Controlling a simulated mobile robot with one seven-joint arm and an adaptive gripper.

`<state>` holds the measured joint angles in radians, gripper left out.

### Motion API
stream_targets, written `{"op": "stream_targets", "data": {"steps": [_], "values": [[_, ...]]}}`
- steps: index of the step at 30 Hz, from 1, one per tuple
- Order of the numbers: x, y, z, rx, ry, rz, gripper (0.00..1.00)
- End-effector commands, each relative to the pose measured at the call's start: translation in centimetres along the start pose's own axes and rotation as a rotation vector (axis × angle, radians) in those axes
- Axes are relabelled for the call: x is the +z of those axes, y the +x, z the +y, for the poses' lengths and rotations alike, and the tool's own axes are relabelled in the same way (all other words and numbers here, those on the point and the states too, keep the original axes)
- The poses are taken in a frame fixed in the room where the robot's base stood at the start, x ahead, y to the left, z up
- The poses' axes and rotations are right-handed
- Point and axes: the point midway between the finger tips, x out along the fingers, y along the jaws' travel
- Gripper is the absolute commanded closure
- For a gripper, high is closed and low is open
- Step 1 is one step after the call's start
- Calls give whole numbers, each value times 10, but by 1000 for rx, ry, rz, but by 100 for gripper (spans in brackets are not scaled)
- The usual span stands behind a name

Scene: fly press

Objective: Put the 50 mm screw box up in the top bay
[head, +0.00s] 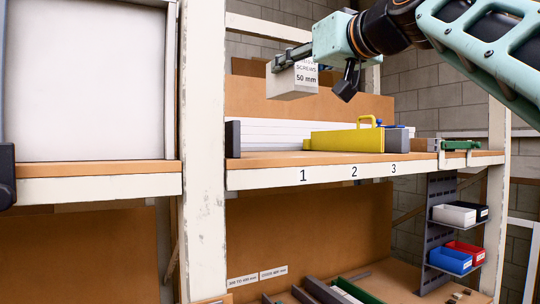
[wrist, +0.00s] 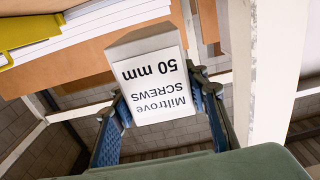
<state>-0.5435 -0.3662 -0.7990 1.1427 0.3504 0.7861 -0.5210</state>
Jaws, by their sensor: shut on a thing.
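The 50 mm screw box (head: 290,84) is a white carton with a printed label, held in the air in front of the shelving. In the wrist view the same box (wrist: 155,85) shows its label upside down, reading Miltrove SCREWS 50 mm. My gripper (head: 311,69) is shut on it, with one finger on each side in the wrist view (wrist: 158,95). In the head view the box hangs above the shelf (head: 262,179) marked 1, 2 and 3, clear of it. A higher cream beam (head: 262,27) crosses behind; I cannot tell what lies on its level.
A yellow case (head: 345,141), a white stack (head: 270,134) and a grey block (head: 397,141) stand on the numbered shelf. A thick cream post (head: 203,150) rises at left. A dark rack (head: 436,222) with coloured bins stands lower right.

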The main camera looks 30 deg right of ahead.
Motion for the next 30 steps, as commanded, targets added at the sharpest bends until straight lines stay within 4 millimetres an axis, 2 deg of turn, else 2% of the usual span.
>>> {"op": "stream_targets", "data": {"steps": [4,8,17,18,23,30], "values": [[-6,-2,-1,-2,1,2,97],[2,18,-5,-4,1,-2,97],[33,90,-16,-6,0,-3,97],[46,95,-15,-6,4,-2,97],[73,118,-18,-6,3,-1,97],[86,130,-18,-3,2,2,97]]}}
